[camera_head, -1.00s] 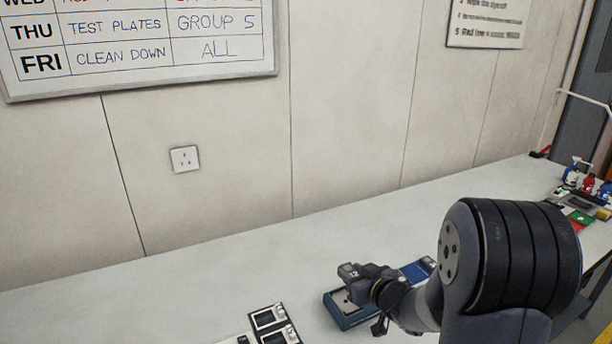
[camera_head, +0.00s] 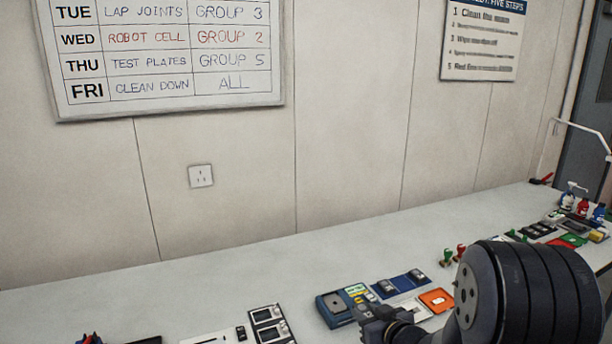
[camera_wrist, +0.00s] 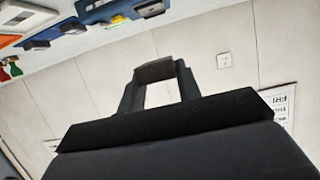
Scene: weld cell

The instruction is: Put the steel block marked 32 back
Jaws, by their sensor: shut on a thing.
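My gripper (camera_head: 368,314) is at the lower right in the head view, just right of and in front of a blue box (camera_head: 326,318) with a grey top. It is shut on a small dark block, which I take to be the steel block (camera_wrist: 154,70). In the wrist view the block spans the gap between the two fingertips. Its number cannot be read. A blue mat (camera_head: 402,282) with two small dark pieces on it lies behind and to the right of my gripper.
Black-framed pieces (camera_head: 270,324) lie to the left. The bench's back strip along the wall is clear.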

